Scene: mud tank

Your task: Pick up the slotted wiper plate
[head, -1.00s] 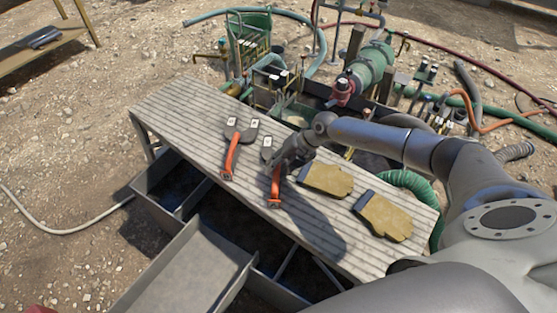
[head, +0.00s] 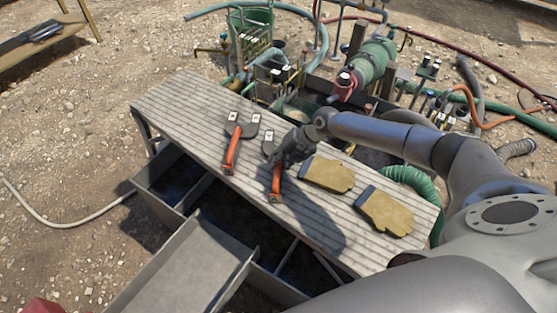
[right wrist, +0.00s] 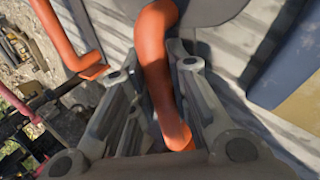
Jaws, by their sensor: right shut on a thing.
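Two tools with orange handles and dark grey plate heads lie on the ribbed bench. The left one (head: 232,150) is in full view, with two white labels on its split-looking head. The right one (head: 276,183) is partly hidden by my right gripper (head: 287,153). In the right wrist view, my gripper (right wrist: 158,65) is shut around the orange handle (right wrist: 157,45), with the grey plate (right wrist: 215,8) just beyond. I cannot tell whether this held plate has the slot, or whether it is clear of the bench. My left gripper is not in view.
Two tan gloves (head: 327,174) (head: 387,213) lie on the bench (head: 180,100) to the right of the held tool. The left tool's handle (right wrist: 65,40) is close beside my gripper. Pipes and a green pump (head: 375,62) stand behind. The bench's left end is clear.

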